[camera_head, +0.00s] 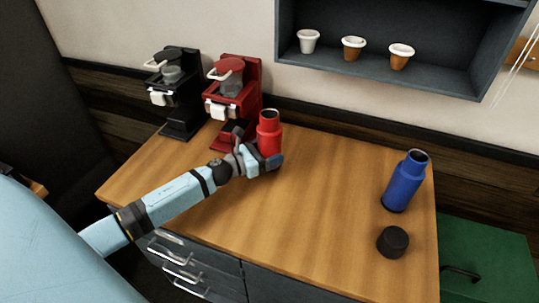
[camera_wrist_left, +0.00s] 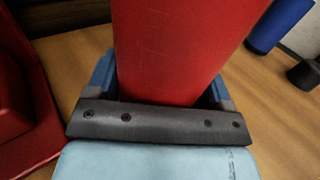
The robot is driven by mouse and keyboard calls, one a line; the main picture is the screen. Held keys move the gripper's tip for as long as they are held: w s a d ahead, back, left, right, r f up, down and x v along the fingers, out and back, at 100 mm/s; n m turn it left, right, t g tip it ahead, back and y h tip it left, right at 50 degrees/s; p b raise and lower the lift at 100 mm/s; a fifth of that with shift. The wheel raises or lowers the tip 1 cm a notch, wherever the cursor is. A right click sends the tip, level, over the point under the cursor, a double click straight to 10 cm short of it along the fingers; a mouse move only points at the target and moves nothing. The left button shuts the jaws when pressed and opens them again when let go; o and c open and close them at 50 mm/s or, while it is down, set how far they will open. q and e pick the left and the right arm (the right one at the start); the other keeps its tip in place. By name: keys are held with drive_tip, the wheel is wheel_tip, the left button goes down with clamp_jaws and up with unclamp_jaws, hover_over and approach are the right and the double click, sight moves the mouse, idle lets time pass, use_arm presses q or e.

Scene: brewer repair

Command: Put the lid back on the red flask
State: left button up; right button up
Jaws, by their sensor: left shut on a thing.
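The red flask (camera_head: 269,136) stands upright on the wooden counter, in front of the red brewer, with its top open and no lid on it. My left gripper (camera_head: 272,163) is shut around the flask's lower body. In the left wrist view the red flask (camera_wrist_left: 180,45) sits between the fingers of the left gripper (camera_wrist_left: 160,95). A black lid (camera_head: 392,241) lies on the counter at the right, in front of the blue flask; it also shows in the left wrist view (camera_wrist_left: 305,75). My right gripper is not in view.
The blue flask (camera_head: 404,181) stands at the counter's right side, also open at the top. A red brewer (camera_head: 233,90) and a black brewer (camera_head: 178,95) stand at the back left. A shelf (camera_head: 420,78) with three cups hangs above. The counter's middle is clear.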

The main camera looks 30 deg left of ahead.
sight(270, 131)
use_arm(q)
wheel_tip(270, 131, up, 8)
drive_tip(key=shift+p, duration=0.3)
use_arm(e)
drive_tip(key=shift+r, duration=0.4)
use_arm(q)
drive_tip(key=o, duration=0.3)
drive_tip(key=c, duration=0.5)
drive_tip(key=shift+o, duration=0.2)
drive_tip(key=shift+d, duration=0.1)
